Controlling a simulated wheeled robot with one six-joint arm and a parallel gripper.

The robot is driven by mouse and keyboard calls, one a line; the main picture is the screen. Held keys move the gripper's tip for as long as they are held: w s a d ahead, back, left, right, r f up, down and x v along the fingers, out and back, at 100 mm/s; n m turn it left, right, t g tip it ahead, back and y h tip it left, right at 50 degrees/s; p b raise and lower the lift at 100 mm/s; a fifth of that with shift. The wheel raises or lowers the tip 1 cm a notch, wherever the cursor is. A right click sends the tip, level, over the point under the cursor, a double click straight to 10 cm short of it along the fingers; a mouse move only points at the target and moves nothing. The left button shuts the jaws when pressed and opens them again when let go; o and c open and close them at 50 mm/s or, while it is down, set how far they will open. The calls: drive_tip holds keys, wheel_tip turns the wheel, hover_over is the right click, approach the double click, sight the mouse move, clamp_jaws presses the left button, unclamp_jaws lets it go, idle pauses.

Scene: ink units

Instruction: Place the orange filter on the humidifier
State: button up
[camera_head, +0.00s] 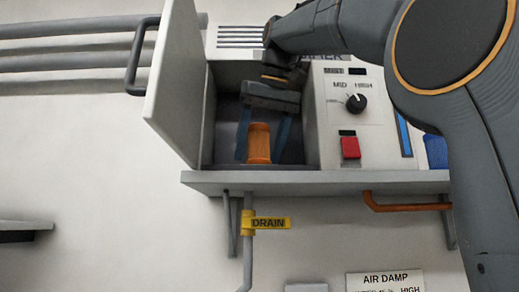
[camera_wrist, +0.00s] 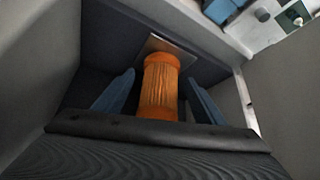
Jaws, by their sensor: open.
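The orange filter (camera_head: 259,143) is a ribbed cylinder standing upright inside the open bay of the humidifier (camera_head: 325,120). In the wrist view the filter (camera_wrist: 161,85) stands on a lighter square plate (camera_wrist: 187,55) at the back of the bay. My gripper (camera_head: 263,148) reaches into the bay from above. Its two blue fingers stand on either side of the filter, with a gap on each side in the wrist view (camera_wrist: 160,100). The fingers are open. The lower end of the filter is partly hidden in the wrist view.
The bay's door (camera_head: 177,80) stands open at the left, its handle outward. A knob (camera_head: 356,103) and a red switch (camera_head: 350,148) are on the panel to the right. The unit rests on a wall shelf (camera_head: 300,182). Below are a yellow drain tag (camera_head: 270,223) and an orange pipe (camera_head: 405,206).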

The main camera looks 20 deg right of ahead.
sight(264, 130)
drive_tip(key=v, duration=0.7)
drive_tip(key=shift+s+r, duration=0.1)
drive_tip(key=shift+r, duration=0.1)
drive_tip(key=shift+s, duration=0.1)
idle(0.4)
